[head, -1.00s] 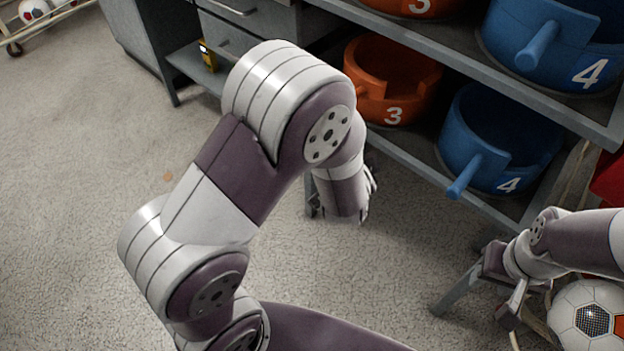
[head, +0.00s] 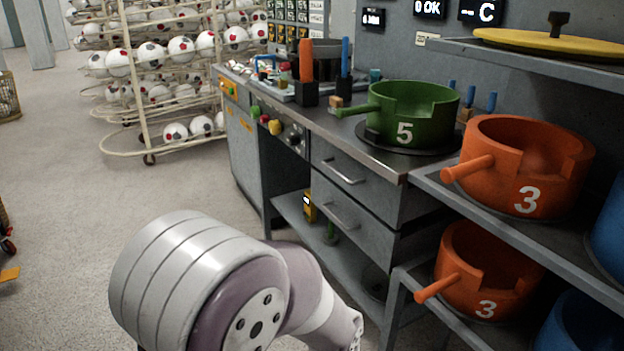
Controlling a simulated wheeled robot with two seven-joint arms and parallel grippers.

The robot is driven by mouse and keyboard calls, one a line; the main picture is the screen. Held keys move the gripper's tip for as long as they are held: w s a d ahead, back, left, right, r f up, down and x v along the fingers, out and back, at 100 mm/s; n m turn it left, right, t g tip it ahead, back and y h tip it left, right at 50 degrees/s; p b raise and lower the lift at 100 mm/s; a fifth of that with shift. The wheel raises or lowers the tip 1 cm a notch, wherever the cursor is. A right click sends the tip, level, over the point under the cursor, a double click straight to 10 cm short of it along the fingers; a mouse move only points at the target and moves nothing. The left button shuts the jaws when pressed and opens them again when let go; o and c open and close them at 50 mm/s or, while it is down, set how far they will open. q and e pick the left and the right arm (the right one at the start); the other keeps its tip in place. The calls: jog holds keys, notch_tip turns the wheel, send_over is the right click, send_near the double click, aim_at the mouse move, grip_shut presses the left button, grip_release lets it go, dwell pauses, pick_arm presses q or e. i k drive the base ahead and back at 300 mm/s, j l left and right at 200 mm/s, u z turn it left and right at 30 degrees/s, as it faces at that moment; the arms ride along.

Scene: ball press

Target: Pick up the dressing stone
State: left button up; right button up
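I cannot single out the dressing stone with certainty in the head view. On the far bench, an upright orange block (head: 306,60) stands in a black holder, and a blue upright piece (head: 345,56) stands in another holder just right of it. My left gripper (head: 356,333) shows only in part at the bottom edge, low in front of the bench and well away from its top. Its fingers are too hidden to tell open from shut. My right gripper is out of view.
A green ring marked 5 (head: 412,108) sits on the bench's near end. Orange rings marked 3 (head: 528,165) and blue ones fill the shelf rack at right. A ball rack (head: 145,95) stands at back left.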

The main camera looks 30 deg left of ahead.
aim_at(335, 103)
jog(key=u, duration=1.05)
